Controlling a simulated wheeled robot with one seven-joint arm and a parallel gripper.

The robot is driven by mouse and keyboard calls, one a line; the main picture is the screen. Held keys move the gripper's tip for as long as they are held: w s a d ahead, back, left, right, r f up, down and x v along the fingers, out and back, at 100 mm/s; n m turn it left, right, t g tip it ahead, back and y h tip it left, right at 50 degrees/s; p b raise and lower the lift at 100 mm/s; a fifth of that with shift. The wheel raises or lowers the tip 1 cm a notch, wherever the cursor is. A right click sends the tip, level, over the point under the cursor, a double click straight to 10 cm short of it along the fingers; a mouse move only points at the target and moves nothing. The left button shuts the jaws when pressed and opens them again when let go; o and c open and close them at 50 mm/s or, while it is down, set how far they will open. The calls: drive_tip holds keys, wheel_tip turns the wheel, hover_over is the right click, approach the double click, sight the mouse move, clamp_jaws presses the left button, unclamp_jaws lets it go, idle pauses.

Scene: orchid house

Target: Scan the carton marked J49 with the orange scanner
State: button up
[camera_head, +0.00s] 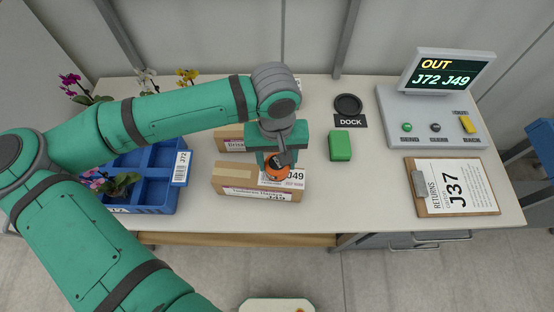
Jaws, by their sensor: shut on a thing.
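The carton marked J49 (236,187) is a brown box near the front of the table, with J49 on its front and top labels. My gripper (278,160) is above the right part of the carton, pointing down. It is shut on the orange scanner (276,173), which is over the carton's top label. I cannot tell whether the scanner touches the carton. The gripper and scanner hide part of the label. The scanner's dock (349,104), a round black holder marked DOCK, is empty at the back.
Another carton (229,138) stands behind, partly hidden. A green block (340,146) lies right of the gripper. A console (440,110) shows OUT, J72 J49. A clipboard (420,205) reads RETURNS J37. A blue crate (160,198) marked J72 stands left, with orchids behind my arm.

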drive_tip(key=shift+r, duration=4.85)
